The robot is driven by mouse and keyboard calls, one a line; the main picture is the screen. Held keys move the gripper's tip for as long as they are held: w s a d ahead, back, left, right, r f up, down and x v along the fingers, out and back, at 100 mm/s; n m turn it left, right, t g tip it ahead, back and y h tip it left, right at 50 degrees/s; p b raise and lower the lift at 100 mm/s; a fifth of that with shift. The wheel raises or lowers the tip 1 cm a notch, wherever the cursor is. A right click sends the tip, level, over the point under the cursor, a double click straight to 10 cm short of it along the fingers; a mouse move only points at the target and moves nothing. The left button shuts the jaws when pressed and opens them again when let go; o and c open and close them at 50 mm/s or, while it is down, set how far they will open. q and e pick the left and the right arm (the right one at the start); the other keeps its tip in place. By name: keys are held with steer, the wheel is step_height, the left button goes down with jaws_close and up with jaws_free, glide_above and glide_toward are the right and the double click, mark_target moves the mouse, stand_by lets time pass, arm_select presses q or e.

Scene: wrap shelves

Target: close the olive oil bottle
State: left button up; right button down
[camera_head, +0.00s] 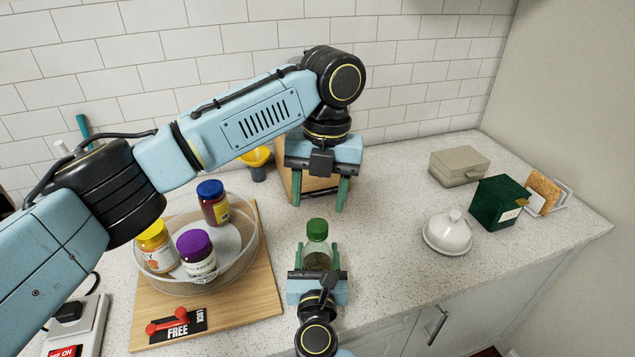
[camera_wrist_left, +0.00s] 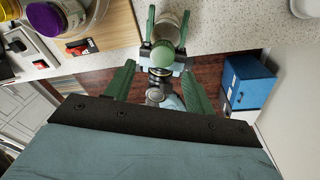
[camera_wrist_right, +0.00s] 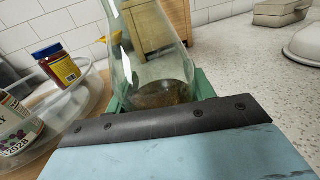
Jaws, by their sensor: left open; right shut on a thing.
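The olive oil bottle (camera_head: 317,258) is clear glass with dark oil low inside. It stands upright over the counter's front part, and it also fills the middle of the right wrist view (camera_wrist_right: 150,62). A green cap (camera_head: 317,229) shows at its top; I cannot tell how tightly it sits. The cap also shows in the left wrist view (camera_wrist_left: 163,63). My right gripper (camera_head: 319,252) is shut on the bottle's body, a green finger on each side. My left gripper (camera_head: 318,202) is open and empty, pointing down above and behind the cap, apart from it.
A round clear tray (camera_head: 262,245) with several jars sits on a wooden board (camera_head: 262,292) at left. A wooden block (camera_head: 283,172) stands behind my left gripper. A white domed dish (camera_head: 449,232) and a green box (camera_head: 497,203) stand right. Counter between is clear.

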arm_select(q)
steer(key=n, duration=0.3)
steer(key=shift+r+n, duration=0.15)
steer(key=shift+n, duration=0.15)
steer(key=n, duration=0.5)
steer(key=shift+r, duration=0.2)
steer(key=n, duration=0.5)
steer(key=shift+r, duration=0.2)
steer(key=n, duration=0.4)
steer(key=shift+r+t+h, duration=0.15)
steer(key=shift+t+h, duration=0.15)
steer(key=n, duration=0.5)
steer(key=shift+r, duration=0.15)
steer(key=n, duration=0.3)
steer(key=shift+a+r+n, duration=0.1)
steer(key=shift+r+n, duration=0.05)
steer(key=shift+n, duration=0.25)
steer(key=n, duration=0.5)
steer(key=shift+s+r, duration=0.1)
steer(key=shift+r, duration=0.05)
steer(key=n, duration=0.5)
steer(key=shift+s+r, duration=0.1)
